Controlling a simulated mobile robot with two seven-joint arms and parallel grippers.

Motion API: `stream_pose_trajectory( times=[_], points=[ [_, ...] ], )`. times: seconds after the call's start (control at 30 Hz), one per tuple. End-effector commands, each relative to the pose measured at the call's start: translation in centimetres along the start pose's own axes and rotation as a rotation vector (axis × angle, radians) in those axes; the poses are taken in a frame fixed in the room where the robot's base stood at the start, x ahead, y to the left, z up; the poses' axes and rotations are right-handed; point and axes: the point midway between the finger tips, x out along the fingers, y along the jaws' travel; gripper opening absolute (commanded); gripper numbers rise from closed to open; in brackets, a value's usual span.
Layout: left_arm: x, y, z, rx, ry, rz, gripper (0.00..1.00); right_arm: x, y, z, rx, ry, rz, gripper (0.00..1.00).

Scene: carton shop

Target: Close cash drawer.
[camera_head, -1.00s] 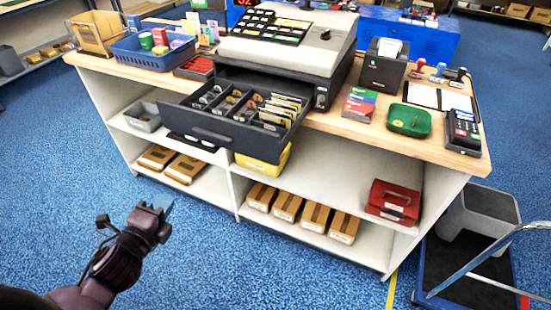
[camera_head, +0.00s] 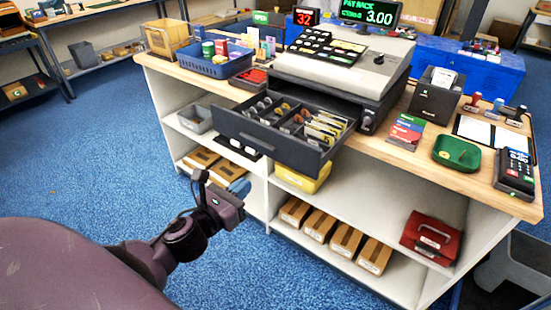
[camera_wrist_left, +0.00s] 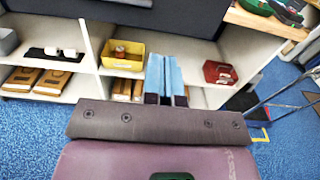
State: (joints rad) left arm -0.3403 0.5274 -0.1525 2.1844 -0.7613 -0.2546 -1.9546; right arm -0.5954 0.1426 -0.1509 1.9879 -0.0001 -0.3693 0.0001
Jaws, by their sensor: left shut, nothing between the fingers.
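The cash drawer (camera_head: 268,143) is pulled out of the cash register (camera_head: 345,55) on the counter. Coins and notes show in its compartments. Its dark front faces me and hangs over the counter's front edge. My left gripper (camera_head: 238,188) is below and in front of the drawer, apart from it, near the shelves. In the left wrist view its blue fingers (camera_wrist_left: 165,75) are together with nothing between them. A dark panel, probably the drawer front (camera_wrist_left: 120,12), crosses the top of that view. My right gripper is in neither view.
A blue basket (camera_head: 213,66) stands left of the register. A card terminal (camera_head: 514,172), green dish (camera_head: 456,153) and receipt printer (camera_head: 436,96) are to the right. Shelves below hold a yellow bin (camera_head: 303,178), cartons and a red box (camera_head: 431,237).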

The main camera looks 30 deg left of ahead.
Motion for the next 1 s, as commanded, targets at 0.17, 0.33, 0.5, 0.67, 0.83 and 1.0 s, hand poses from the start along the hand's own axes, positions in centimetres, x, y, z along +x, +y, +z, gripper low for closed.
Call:
stream_pose_trajectory(
  times=[0.17, 0.33, 0.5, 0.67, 0.83, 1.0],
  points=[
    [2.7, 0.0, 0.1, 0.0, -0.003, -0.002, 0.0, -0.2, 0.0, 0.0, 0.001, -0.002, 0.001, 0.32],
    [5.3, 0.0, 0.1, -0.001, -0.002, -0.001, 0.0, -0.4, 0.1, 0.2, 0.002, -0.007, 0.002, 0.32],
    [7.9, 0.0, 0.1, -0.003, -0.002, -0.001, 0.0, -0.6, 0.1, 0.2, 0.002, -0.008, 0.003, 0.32],
    [10.2, -0.1, 0.0, -0.004, -0.001, -0.001, 0.0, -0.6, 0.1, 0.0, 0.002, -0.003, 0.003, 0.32],
    [11.8, -0.1, 0.0, -0.004, 0.0, -0.001, 0.0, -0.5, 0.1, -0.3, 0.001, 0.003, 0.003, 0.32],
    [12.4, 0.0, 0.0, -0.002, 0.001, -0.001, 0.0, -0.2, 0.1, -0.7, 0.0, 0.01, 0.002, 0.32]
  ],
)
